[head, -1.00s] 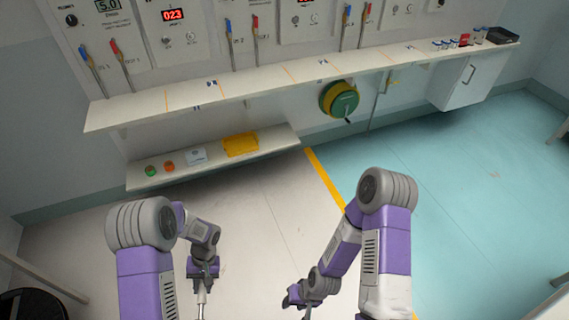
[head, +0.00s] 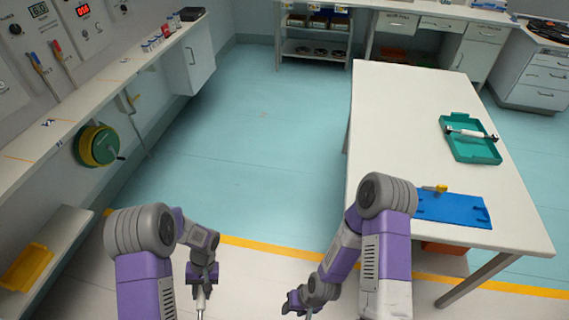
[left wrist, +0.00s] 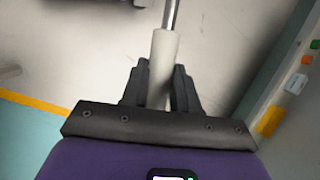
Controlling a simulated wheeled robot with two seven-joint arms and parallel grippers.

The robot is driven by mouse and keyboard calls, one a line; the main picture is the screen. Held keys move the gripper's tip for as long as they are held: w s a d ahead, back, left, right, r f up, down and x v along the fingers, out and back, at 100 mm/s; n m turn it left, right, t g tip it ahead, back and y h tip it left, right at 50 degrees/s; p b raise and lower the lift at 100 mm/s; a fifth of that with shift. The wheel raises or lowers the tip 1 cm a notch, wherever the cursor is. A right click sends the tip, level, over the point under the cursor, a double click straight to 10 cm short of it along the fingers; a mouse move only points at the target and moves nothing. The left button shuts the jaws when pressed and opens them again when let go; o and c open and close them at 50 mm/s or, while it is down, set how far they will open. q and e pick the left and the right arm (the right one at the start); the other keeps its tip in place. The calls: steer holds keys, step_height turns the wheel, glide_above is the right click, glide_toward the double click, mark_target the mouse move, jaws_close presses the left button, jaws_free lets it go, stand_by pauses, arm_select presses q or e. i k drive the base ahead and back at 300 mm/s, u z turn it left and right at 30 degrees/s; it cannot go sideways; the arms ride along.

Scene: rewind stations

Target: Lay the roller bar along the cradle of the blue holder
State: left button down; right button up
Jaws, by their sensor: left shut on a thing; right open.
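My left gripper (head: 204,276) is shut on a pale bar with a thinner metal end, which I take as the roller bar (head: 201,302). In the left wrist view the roller bar (left wrist: 163,60) stands between the two black fingers (left wrist: 160,88) and runs away from them. In the head view its lower end is cut off. The blue holder (head: 458,209) lies flat on the white table at the right, partly hidden by my right arm. Its cradle cannot be made out. My right gripper (head: 302,300) is open, low in the picture, apart from the table.
The white table (head: 400,120) also carries a green tray (head: 487,152) with a white dark-ended roller (head: 470,134) across it. A wall shelf (head: 75,120) runs along the left. Open floor (head: 240,140) lies between.

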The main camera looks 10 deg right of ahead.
mark_target(449, 211)
steer(key=z, duration=1.9)
